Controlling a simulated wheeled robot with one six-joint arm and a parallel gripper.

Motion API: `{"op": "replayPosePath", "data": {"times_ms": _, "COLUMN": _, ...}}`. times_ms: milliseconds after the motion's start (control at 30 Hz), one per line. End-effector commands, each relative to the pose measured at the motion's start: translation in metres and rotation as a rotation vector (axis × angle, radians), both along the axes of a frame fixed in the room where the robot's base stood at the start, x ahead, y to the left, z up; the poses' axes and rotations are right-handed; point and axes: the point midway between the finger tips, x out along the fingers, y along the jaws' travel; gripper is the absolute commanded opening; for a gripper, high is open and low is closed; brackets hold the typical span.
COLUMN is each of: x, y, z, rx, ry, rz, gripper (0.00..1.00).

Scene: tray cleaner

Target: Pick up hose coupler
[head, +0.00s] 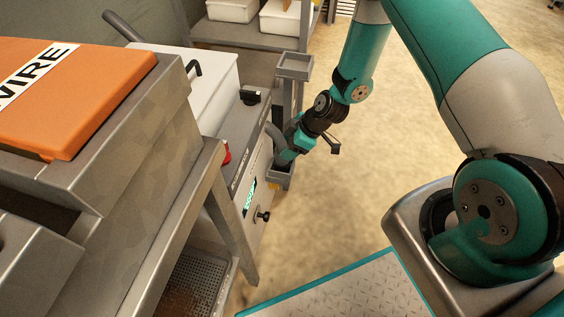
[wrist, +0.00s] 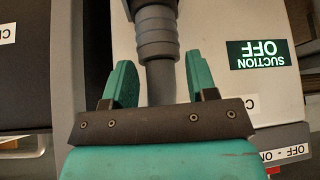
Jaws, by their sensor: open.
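The hose coupler (wrist: 158,42) is a grey ribbed collar on a grey hose, seen at the top middle of the wrist view. My gripper (wrist: 161,76) is open, with one teal finger on each side of the hose just below the collar. Gaps show between the fingers and the hose, and the jaws are not closed on it. In the head view, my gripper (head: 286,155) is beside the grey hose (head: 272,131) at the machine's side. The fingertips are small there and the coupler is largely hidden.
The machine's panel (wrist: 222,25) carries a "SUCTION OFF" label (wrist: 258,54) right of the hose. In the head view, a black knob (head: 262,216) and red button (head: 227,152) stick out. A metal bench with an orange box (head: 90,95) stands left. Open floor (head: 350,200) lies right.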

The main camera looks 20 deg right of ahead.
Motion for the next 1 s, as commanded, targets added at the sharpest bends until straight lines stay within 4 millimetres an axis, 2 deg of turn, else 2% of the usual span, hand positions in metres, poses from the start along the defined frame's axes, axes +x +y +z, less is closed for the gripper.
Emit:
{"op": "replayPosePath", "data": {"times_ms": 333, "x": 0.011, "y": 0.022, "z": -0.038, "rx": 0.001, "ry": 0.002, "rz": 0.002, "gripper": 0.52}}
{"op": "replayPosePath", "data": {"times_ms": 600, "x": 0.014, "y": 0.026, "z": -0.042, "rx": 0.0, "ry": 0.001, "rz": 0.001, "gripper": 0.52}}
{"op": "replayPosePath", "data": {"times_ms": 633, "x": 0.014, "y": 0.026, "z": -0.042, "rx": 0.0, "ry": 0.001, "rz": 0.001, "gripper": 0.5}}
{"op": "replayPosePath", "data": {"times_ms": 767, "x": 0.013, "y": 0.026, "z": -0.042, "rx": 0.0, "ry": 0.001, "rz": 0.001, "gripper": 0.2}}
{"op": "replayPosePath", "data": {"times_ms": 1000, "x": 0.014, "y": 0.026, "z": -0.041, "rx": 0.0, "ry": 0.001, "rz": 0.001, "gripper": 0.2}}
